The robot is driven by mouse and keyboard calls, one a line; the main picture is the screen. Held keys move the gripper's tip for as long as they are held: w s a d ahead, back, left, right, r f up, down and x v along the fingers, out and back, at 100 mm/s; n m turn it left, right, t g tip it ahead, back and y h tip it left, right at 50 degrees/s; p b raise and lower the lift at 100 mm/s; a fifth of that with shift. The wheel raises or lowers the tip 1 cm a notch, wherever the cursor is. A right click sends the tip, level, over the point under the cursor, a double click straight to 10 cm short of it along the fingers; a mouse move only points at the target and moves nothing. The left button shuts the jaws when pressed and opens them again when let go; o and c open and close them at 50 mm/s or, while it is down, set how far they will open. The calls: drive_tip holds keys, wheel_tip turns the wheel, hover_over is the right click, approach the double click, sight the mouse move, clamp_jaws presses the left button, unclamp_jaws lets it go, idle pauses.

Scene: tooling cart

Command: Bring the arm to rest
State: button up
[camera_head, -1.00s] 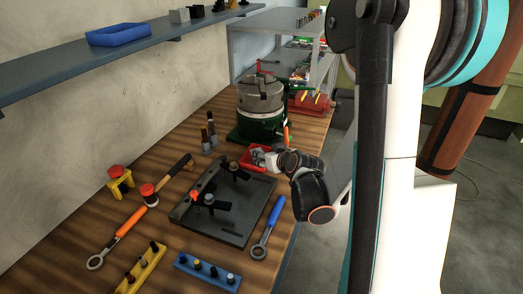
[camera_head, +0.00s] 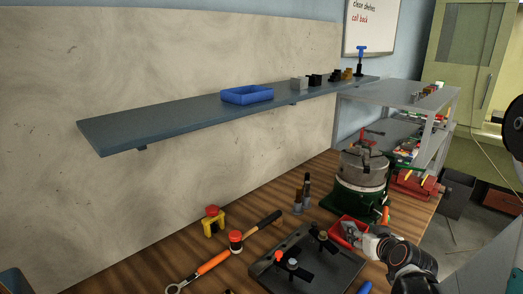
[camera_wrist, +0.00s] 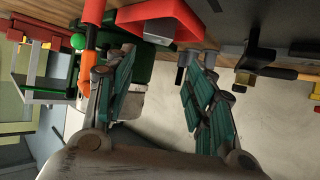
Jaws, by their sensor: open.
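My gripper (camera_head: 354,233) is at the lower right of the head view, beside the small red tray (camera_head: 338,232) on the workbench, in front of the green-based chuck (camera_head: 362,172). In the wrist view my gripper (camera_wrist: 157,62) shows two dark green fingers spread apart with nothing between them. The red tray (camera_wrist: 160,18) lies just beyond the fingertips there. I cannot tell whether a finger touches it. Most of my arm is outside the head view.
A black fixture plate (camera_head: 325,268) with clamps lies left of my gripper. An orange-handled tool (camera_head: 215,262), a hammer (camera_head: 262,223) and a yellow stand (camera_head: 213,222) lie further left. A wall shelf (camera_head: 190,110) holds a blue tray (camera_head: 246,95). A grey rack (camera_head: 400,95) stands behind the chuck.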

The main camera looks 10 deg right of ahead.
drive_tip(key=s+a+r+n+g+y+p, duration=0.2)
drive_tip(key=a+r+n+g, duration=0.15)
drive_tip(key=a+r, duration=0.95)
drive_tip(key=s+a+f+m+b, duration=0.1)
drive_tip(key=s+a, duration=0.1)
drive_tip(key=s, duration=0.7)
drive_tip(key=s+a+f+m+g+b, duration=0.1)
drive_tip(key=s+a+f, duration=0.1)
drive_tip(key=s, duration=0.7)
drive_tip(key=shift+s+a+h, duration=0.15)
drive_tip(key=shift+a+h, duration=0.15)
drive_tip(key=shift+a, duration=0.05)
drive_tip(key=shift+f+g, duration=0.1)
drive_tip(key=shift+g, duration=0.15)
